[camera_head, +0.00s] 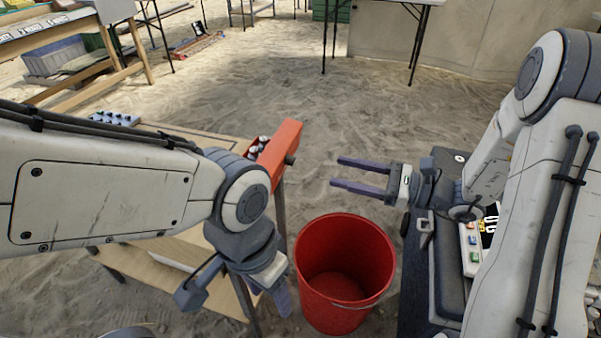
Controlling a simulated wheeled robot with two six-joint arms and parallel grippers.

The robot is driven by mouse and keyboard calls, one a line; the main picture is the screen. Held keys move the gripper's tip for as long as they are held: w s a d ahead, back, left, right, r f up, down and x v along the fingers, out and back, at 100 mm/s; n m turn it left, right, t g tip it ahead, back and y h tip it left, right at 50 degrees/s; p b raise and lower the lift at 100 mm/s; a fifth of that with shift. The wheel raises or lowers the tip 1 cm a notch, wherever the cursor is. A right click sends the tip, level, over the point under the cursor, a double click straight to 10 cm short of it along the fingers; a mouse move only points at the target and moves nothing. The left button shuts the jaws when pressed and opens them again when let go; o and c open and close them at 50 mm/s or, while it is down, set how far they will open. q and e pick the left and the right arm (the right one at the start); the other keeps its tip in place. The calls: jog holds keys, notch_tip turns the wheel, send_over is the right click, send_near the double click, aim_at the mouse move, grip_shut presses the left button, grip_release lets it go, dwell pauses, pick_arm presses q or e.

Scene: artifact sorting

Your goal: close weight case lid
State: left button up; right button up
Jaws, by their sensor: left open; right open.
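An orange-red case (283,152), which looks like the weight case, is at the right edge of the wooden table. Several small metallic pieces (260,146) show beside its tall orange panel. My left arm hides much of the case, so I cannot tell clearly how its lid stands. My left gripper (237,300) is open and empty, pointing down near the table's front edge, below the case in the picture. My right gripper (338,172) is open and empty, pointing left over the sandy ground, to the right of the case and apart from it.
A red bucket (318,262) stands on the sand between the wooden table (205,257) and a dark bench (415,270) on the right. A pale tray of dark pieces (114,117) lies at the wooden table's far left.

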aim_at(294, 161)
jog(key=b+x, duration=0.2)
jog(key=x, duration=0.6)
jog(key=shift+a+f, duration=0.1)
jog(key=shift+a, duration=0.2)
jog(key=shift+w+a, duration=0.3)
jog(key=shift+a, duration=0.4)
grip_shut()
jog(key=shift+d, duration=0.1)
